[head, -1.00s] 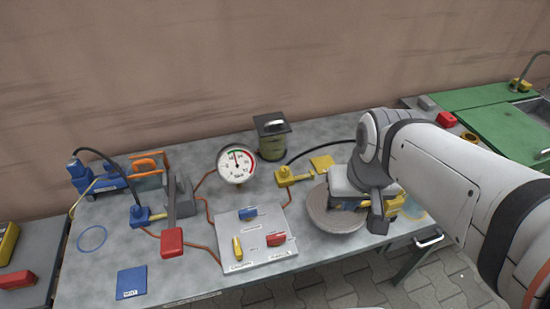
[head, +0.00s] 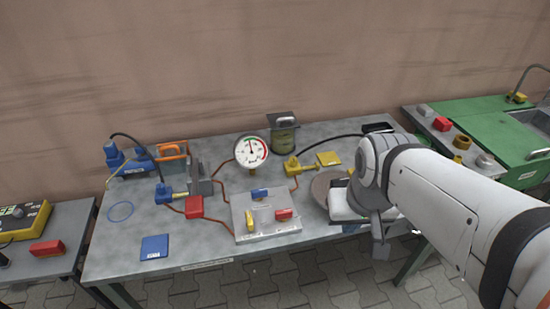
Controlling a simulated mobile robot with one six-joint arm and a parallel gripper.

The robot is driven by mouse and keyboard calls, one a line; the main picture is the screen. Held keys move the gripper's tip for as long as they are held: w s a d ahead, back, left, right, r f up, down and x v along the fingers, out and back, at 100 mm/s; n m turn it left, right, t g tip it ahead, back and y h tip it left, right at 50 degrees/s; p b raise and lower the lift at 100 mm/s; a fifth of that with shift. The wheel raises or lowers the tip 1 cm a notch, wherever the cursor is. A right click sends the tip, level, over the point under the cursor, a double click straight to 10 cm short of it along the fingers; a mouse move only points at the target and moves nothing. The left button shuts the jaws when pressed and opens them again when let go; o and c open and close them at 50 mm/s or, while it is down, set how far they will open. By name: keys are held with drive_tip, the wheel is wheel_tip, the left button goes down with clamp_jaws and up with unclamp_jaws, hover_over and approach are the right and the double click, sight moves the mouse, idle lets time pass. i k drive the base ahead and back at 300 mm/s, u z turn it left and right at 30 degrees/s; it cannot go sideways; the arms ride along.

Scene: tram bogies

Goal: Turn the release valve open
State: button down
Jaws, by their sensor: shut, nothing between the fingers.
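A pale valve panel (head: 268,233) lies on the workbench with three coloured handles: a blue one (head: 259,194) at the back, a yellow one (head: 250,222) at the front left and a red one (head: 284,214) at the right. Their labels are too small to read, so I cannot tell which is the release valve. A round pressure gauge (head: 251,152) stands behind the panel, its needle pointing roughly upward. My gripper (head: 380,246) is shut and empty, right of the panel and apart from it. Its fingers are partly hidden by my arm.
A lever with a red end (head: 193,207) stands left of the panel. A yellow fitting (head: 292,166) and a lidded canister (head: 283,133) are behind it. A round disc (head: 322,188) lies between the panel and my arm. The bench's front left holds a blue pad (head: 154,247).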

sight(283, 215)
drive_tip(key=u, duration=0.3)
drive_tip(key=i, duration=0.45)
drive_tip(key=z, duration=1.1)
drive_tip(key=k, duration=1.15)
drive_tip(key=u, duration=0.6)
drive_tip(key=i, duration=1)
drive_tip(key=u, duration=0.1)
